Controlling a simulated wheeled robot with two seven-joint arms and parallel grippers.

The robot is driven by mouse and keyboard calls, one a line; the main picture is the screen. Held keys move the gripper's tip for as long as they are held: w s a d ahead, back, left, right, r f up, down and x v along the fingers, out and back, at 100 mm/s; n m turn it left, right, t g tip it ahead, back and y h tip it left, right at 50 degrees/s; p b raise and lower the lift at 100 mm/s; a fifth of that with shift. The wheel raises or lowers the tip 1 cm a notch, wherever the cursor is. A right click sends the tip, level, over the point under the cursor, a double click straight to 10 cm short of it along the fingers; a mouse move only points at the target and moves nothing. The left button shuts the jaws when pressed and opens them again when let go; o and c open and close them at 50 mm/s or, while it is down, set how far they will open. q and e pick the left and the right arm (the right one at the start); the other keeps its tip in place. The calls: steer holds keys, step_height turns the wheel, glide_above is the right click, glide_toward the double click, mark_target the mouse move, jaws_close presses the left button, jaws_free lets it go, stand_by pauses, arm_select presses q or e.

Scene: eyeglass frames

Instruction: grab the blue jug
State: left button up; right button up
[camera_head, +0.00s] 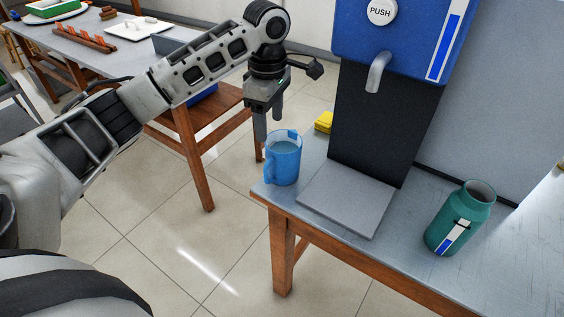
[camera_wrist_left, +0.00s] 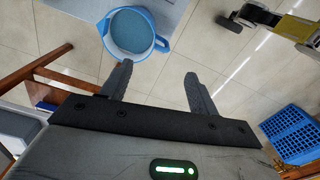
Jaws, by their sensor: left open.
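The blue jug (camera_head: 284,163) stands upright on the near left corner of the grey-topped table, with its handle on the left side. It looks filled with something bluish. My left gripper (camera_head: 268,125) is open, just above and behind the jug's rim, fingers pointing down. In the left wrist view the jug (camera_wrist_left: 133,50) shows at the top, beyond the tips of the open left gripper (camera_wrist_left: 161,68) and nearer the left finger. Nothing is between the fingers. I cannot tell whether a finger touches the jug. My right gripper is not in view.
A blue and black dispenser (camera_head: 385,120) with a grey base plate (camera_head: 347,197) stands right of the jug. A green bottle (camera_head: 460,218) is farther right. A yellow item (camera_head: 324,122) lies behind the jug. Another table (camera_head: 95,42) is at the back left, with open floor between.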

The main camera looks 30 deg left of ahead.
mark_target(268, 163)
arm_select(q)
step_height(268, 163, down, 8)
steer(key=shift+r, duration=0.2)
steer(key=f, duration=0.5)
steer(key=shift+s+a+f, duration=0.25)
steer(key=shift+a+f, duration=0.05)
steer(key=shift+r, duration=0.1)
jaws_close()
